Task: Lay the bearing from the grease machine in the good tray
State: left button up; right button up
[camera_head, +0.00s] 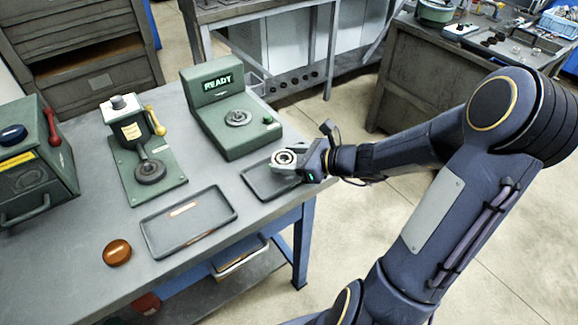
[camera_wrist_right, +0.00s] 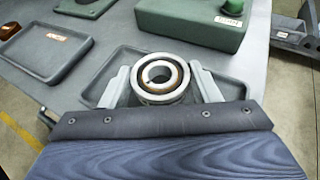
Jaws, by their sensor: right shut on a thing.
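My right gripper (camera_head: 290,163) is shut on a silvery ring bearing (camera_head: 284,157), gripped at its sides with its open face up. In the wrist view the bearing (camera_wrist_right: 160,77) sits between the two pale fingers. It is over the right-hand dark tray (camera_head: 256,184), which also shows in the wrist view (camera_wrist_right: 113,72); the height above it is hard to judge. The arm and bearing cover part of that tray, and no label on it is readable. A second dark tray (camera_head: 165,236) to the left has an orange-red label and looks empty. My left gripper is not in view.
Behind the right tray stands a green READY machine (camera_head: 222,134). Left of it is a green device with a yellow lever (camera_head: 131,132), then a green box with a red handle (camera_head: 40,165). An orange-brown round object (camera_head: 117,252) lies near the front edge.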

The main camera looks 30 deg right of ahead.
notch_tip(320, 180, down, 2)
jog(key=shift+f, duration=0.2)
jog(key=shift+f+b, duration=0.1)
jog(key=shift+b, duration=0.2)
jog(key=o, duration=1.1)
jog(key=shift+o, duration=0.2)
